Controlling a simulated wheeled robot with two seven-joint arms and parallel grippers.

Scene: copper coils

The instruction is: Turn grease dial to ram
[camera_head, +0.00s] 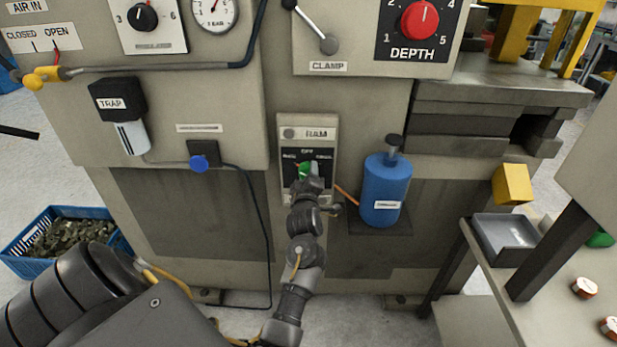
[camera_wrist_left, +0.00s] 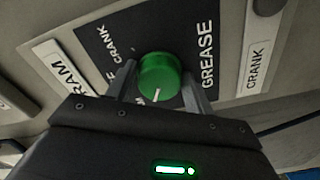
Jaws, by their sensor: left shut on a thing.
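The green grease dial (camera_wrist_left: 159,76) sits on a black label plate (camera_wrist_left: 110,40) marked GREASE, with CRANK and part of OFF readable. In the wrist view its white pointer line points down and slightly left, to the side away from CRANK. In the head view the dial (camera_head: 304,171) is a small green patch on the panel, mostly covered by my left gripper (camera_head: 306,182). My right gripper is out of view.
A blue bottle (camera_head: 385,190) stands on a bracket just right of the panel, with a thin orange tube towards it. A dark cable (camera_head: 268,230) hangs to the left. A metal tray (camera_head: 505,238) is on the bench at right. A blue crate (camera_head: 62,240) stands at left.

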